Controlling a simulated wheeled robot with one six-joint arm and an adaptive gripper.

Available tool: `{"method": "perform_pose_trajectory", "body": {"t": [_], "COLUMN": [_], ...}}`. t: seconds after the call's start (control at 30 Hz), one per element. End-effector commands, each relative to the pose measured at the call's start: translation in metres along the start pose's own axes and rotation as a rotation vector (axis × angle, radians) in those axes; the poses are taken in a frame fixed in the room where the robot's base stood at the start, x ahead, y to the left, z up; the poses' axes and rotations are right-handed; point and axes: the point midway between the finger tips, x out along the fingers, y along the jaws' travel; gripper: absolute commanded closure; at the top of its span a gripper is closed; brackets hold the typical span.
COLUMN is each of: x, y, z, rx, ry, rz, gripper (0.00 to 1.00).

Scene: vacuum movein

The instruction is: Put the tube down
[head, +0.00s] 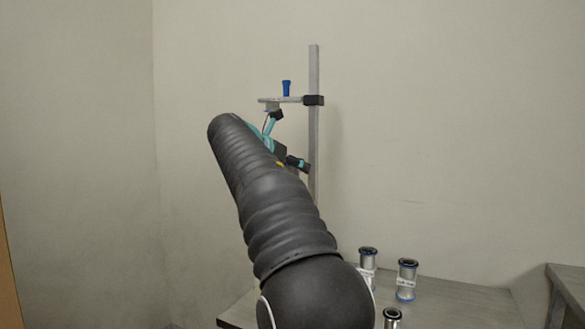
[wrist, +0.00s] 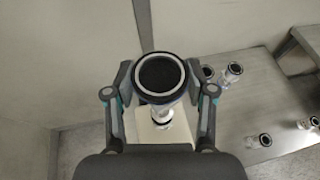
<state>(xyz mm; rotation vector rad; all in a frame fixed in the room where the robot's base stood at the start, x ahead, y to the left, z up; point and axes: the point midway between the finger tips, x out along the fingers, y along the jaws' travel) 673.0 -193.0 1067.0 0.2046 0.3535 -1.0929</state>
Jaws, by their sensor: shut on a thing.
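In the wrist view the tube (wrist: 160,76), a metal cylinder with a black ring-shaped end, sits between the fingers of my gripper (wrist: 159,84). The gripper is shut on it, one finger on each side. Its far end points down over a pale square surface (wrist: 178,132); I cannot tell whether it touches that. In the head view my gripper (head: 271,124) shows in part beyond my arm, just below the bracket of a stand. The held tube is mostly hidden there.
A grey post (head: 314,130) carries a bracket with a small blue piece (head: 286,88) on it, close above my gripper. Several similar metal tubes (head: 406,281) stand on the grey table (head: 450,300). Pale walls are behind and left.

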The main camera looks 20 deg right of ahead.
Motion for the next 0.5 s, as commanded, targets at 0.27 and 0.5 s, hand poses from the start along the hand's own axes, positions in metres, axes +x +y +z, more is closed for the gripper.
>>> {"method": "perform_pose_trajectory", "body": {"t": [0.27, 0.5], "x": [0.0007, 0.0024], "y": [-0.0004, -0.0005], "z": [-0.0017, -0.0059], "rx": [0.001, 0.001], "ry": [-0.001, -0.001], "rz": [0.0, 0.001], "gripper": [1.0, 1.0]}}
